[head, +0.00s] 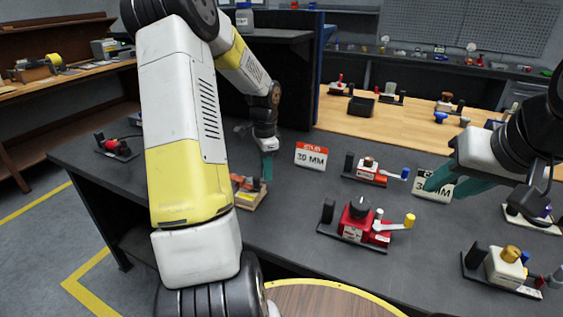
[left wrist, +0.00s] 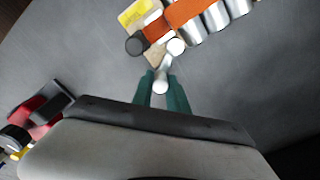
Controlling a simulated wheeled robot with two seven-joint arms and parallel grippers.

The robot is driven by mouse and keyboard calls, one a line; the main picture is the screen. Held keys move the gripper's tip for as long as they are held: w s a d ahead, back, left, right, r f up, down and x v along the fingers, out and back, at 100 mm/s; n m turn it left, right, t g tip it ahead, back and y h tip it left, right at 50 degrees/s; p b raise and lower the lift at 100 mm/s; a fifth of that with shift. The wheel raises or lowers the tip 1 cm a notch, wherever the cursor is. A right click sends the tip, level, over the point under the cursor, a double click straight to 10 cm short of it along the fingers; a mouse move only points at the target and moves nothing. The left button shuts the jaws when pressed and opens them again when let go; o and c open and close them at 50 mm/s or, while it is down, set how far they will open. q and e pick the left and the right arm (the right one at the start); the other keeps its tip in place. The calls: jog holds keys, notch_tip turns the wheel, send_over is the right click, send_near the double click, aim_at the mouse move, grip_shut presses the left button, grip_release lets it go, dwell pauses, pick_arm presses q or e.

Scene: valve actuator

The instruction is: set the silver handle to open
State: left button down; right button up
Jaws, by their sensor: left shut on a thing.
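The valve actuator (left wrist: 200,14) has an orange and silver body on a light base, with a yellow label. In the head view it (head: 248,192) is partly hidden behind my left arm. Its silver handle (left wrist: 161,72) points toward my left gripper and ends in a pale tip. My left gripper (left wrist: 163,92) is shut on this handle, with one teal finger on each side near the tip. In the head view my left gripper (head: 266,168) stands just right of the actuator. My right gripper (head: 447,187) is apart from it at the right, its teal fingers spread and empty.
Red valve units (head: 366,222) with yellow and blue handle tips stand on the dark table (head: 310,205). Two 30 MM signs (head: 311,156) stand behind. A cream unit (head: 505,268) is front right. A red and black unit (head: 116,147) stands far left.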

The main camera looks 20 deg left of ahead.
pick_arm(q)
jog(key=shift+w, duration=0.1)
jog(key=n, duration=0.1)
jog(key=w+n, duration=0.1)
jog(key=n, duration=0.1)
jog(key=shift+a, duration=0.35)
jog(key=n, duration=0.1)
jog(key=w+a+n, duration=0.1)
jog(key=n, duration=0.1)
jog(key=shift+a+n, duration=0.1)
jog(key=shift+n, duration=0.2)
jog(key=n, duration=0.1)
jog(key=a+n, duration=0.1)
jog(key=n, duration=0.1)
jog(key=shift+w+a, duration=0.2)
jog(key=shift+w, duration=0.1)
jog(key=shift+a+n, duration=0.3)
jog(key=shift+n, duration=0.5)
jog(key=shift+a+n, duration=0.3)
jog(key=shift+n, duration=0.5)
jog(key=c, duration=1.3)
grip_release()
